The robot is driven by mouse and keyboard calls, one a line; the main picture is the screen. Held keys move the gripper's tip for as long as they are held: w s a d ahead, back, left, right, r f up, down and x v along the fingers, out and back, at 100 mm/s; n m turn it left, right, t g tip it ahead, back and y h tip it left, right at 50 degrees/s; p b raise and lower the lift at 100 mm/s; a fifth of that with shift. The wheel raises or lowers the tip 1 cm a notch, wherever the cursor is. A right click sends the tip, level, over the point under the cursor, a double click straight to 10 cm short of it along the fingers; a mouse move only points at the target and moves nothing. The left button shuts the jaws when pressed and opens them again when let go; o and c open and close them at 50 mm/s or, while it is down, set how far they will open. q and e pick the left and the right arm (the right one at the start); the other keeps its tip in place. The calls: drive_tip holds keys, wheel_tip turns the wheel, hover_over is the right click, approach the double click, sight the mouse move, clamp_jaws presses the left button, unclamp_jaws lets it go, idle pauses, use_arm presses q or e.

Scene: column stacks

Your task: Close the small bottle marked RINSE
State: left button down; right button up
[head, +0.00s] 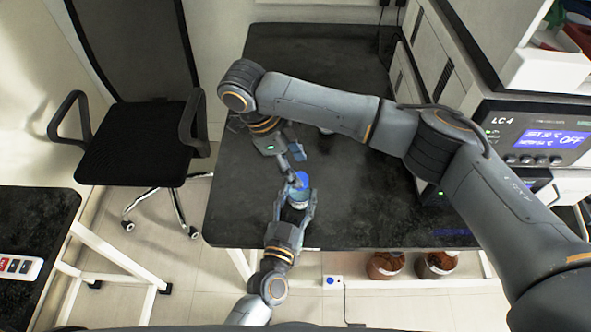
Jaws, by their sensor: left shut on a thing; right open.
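A small bottle (298,200) with a pale, bluish body is over the near part of the dark bench. My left gripper (296,201) comes up from the bottom and is shut on it, one finger on each side. A blue cap (302,179) shows at the top of the bottle; I cannot tell whether it is seated or only resting there. My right gripper (295,165) reaches in from the far side and is open, one finger close beside the cap. Any RINSE marking is too small to read.
The dark bench (350,215) is clear around the bottle. Two brown bottles (385,264) (436,263) are below the bench's front edge. A black chair (140,140) is at the left.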

drive_tip(key=shift+r, duration=0.8)
drive_tip(key=shift+c, duration=0.5)
